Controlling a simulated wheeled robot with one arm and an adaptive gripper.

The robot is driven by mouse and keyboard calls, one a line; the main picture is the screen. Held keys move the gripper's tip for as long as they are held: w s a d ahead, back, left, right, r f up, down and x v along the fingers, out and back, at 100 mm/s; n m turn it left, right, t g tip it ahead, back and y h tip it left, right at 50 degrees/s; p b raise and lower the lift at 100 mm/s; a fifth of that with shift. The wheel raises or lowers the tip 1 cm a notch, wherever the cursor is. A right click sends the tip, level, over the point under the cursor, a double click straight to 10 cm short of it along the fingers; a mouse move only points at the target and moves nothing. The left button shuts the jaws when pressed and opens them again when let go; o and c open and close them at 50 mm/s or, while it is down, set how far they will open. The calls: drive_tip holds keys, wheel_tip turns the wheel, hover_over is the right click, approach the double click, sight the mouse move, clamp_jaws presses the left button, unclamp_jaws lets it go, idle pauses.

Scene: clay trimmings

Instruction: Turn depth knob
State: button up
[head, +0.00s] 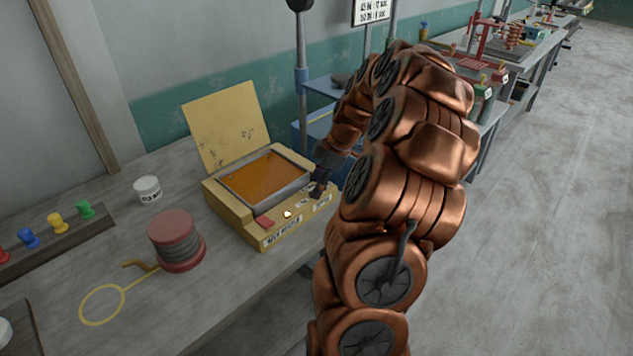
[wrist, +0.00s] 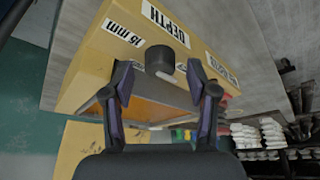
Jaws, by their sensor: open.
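The depth knob (wrist: 160,59) is a short dark cylinder on the yellow box's face, below the "DEPTH" label (wrist: 166,22) in the wrist view. My gripper (wrist: 159,72) is open, with one finger on each side of the knob in that view; I cannot tell whether either finger touches it. In the head view my gripper (head: 319,184) is at the right end of the yellow box (head: 262,238), and I cannot make out the knob there. The box holds an orange pool (head: 264,178), and its lid (head: 225,122) stands open.
A red switch (head: 264,222) and a lit lamp (head: 287,214) are on the box front. A red spool (head: 175,240), a white jar (head: 148,190) and a yellow loop tool (head: 101,305) are on the bench at left. A rack of coloured pegs (head: 50,244) lies farther left.

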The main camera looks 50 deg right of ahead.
drive_tip(key=shift+f, duration=0.3)
drive_tip(key=shift+c, duration=0.3)
clamp_jaws()
